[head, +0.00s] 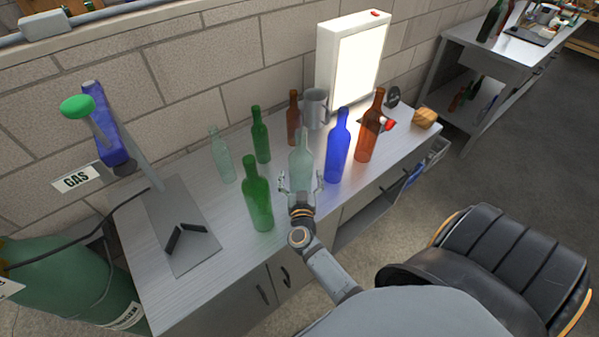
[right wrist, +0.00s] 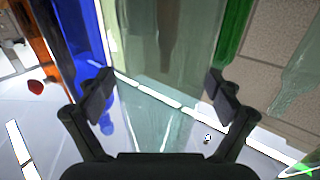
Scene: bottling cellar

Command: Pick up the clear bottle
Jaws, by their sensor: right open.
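A clear, faintly green bottle (head: 301,150) stands upright on the bench, left of the blue bottle. My right gripper (head: 301,181) is low at its near side, with one finger on each side of the glass. In the right wrist view the clear bottle (right wrist: 163,115) fills the space between the open fingers of the gripper (right wrist: 160,95), with a gap visible on each side. A second clear bottle (head: 222,155) stands further left, also showing at the right of the wrist view (right wrist: 301,75). My left gripper is not in view.
The blue bottle (head: 337,150) stands close right, with an amber bottle (head: 369,130) beyond it. A green bottle (head: 257,195) stands close left. Another green bottle (head: 260,136), an amber bottle (head: 293,120) and a grey mug (head: 315,108) stand behind. A lit panel (head: 357,70) is at the back.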

